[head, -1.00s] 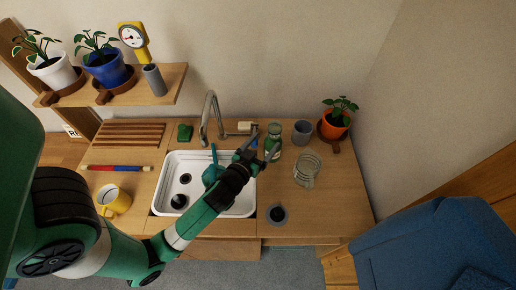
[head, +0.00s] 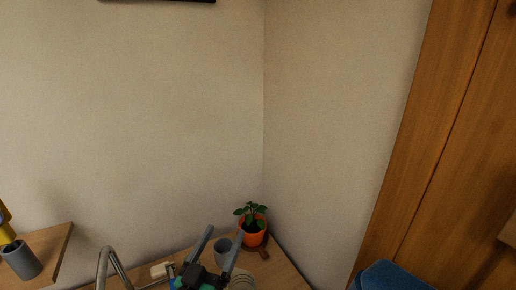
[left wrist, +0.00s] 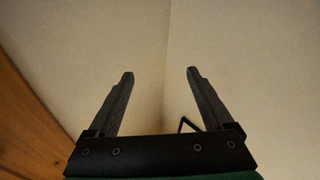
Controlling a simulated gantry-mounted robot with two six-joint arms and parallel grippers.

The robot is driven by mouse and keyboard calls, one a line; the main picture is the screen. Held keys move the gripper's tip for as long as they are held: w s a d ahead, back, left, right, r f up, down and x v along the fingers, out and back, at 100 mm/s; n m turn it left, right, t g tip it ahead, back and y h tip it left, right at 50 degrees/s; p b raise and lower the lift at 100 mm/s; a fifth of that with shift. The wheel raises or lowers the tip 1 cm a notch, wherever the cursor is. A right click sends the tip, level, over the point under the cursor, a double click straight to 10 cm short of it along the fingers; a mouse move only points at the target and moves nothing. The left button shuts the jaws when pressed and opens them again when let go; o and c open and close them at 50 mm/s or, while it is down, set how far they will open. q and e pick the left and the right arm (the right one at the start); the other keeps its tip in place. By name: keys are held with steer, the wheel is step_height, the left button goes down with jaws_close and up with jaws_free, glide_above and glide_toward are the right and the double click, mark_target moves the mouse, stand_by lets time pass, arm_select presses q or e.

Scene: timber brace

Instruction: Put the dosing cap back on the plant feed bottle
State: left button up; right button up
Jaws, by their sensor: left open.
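My left gripper (head: 225,232) is at the bottom of the head view, its two fingers apart and pointing up. In the left wrist view its jaws (left wrist: 160,73) are open and empty, with bare wall beyond them. Neither the plant feed bottle nor the dosing cap can be made out in the current frames. Most of the worktop lies below the edge of the head view. My right gripper is not in view.
A grey cup (head: 222,256) shows between the left fingers. An orange plant pot (head: 253,238) stands at the back corner, and a clear ribbed jar (head: 241,283) at the bottom edge. The tap (head: 104,262) is left. A wooden shelf (head: 47,250) is further left.

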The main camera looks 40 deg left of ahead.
arm_select(q)
steer(key=w+d+r+m+t+h, duration=0.1)
steer(key=d+r+m+t+h, duration=0.2)
steer(key=r, duration=0.7)
steer(key=w+d+r+t+h, duration=0.1)
steer(key=d+r+t, duration=0.2)
steer(key=d+r, duration=0.45)
steer(key=s+d+r+m+t+h, duration=0.2)
steer(key=s+r+h, duration=0.1)
steer(key=r, duration=0.5)
steer(key=s+d+r+m+t+h, duration=0.1)
steer(key=s+d+r+m+h, duration=0.1)
steer(key=r, duration=0.5)
steer(key=shift+s+d+r+m+t+h, duration=0.35)
steer(key=shift+s+d+h, duration=0.25)
steer(key=shift+h, duration=0.2)
